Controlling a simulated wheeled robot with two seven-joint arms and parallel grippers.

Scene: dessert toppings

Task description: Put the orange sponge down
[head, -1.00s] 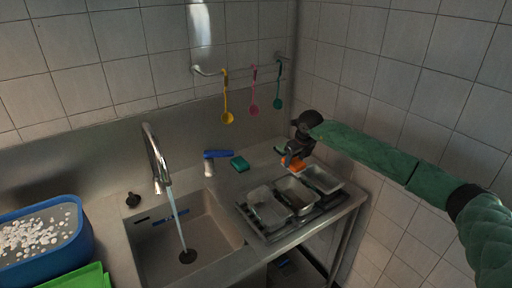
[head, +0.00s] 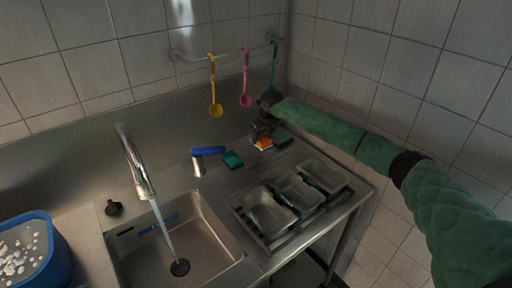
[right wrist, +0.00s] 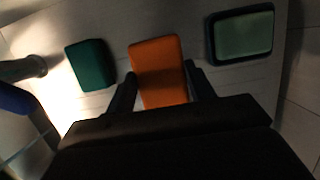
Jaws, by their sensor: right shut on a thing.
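The orange sponge (head: 263,142) is at the back of the steel counter, below the hanging ladles. In the right wrist view the orange sponge (right wrist: 158,72) sits between the two dark fingers of my right gripper (right wrist: 160,88). My right gripper (head: 262,130) is shut on it in the head view. The sponge is low, close to the counter; I cannot tell whether it touches. A green sponge (head: 232,160) lies to its left, also in the right wrist view (right wrist: 90,65). My left gripper is not in view.
A dark-rimmed green item (right wrist: 241,35) lies right of the orange sponge. Metal trays (head: 296,189) stand on a rack in front. The sink (head: 200,236) has running water. A blue-handled tool (head: 207,152) stands left of the green sponge. A blue tub (head: 62,262) is at left.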

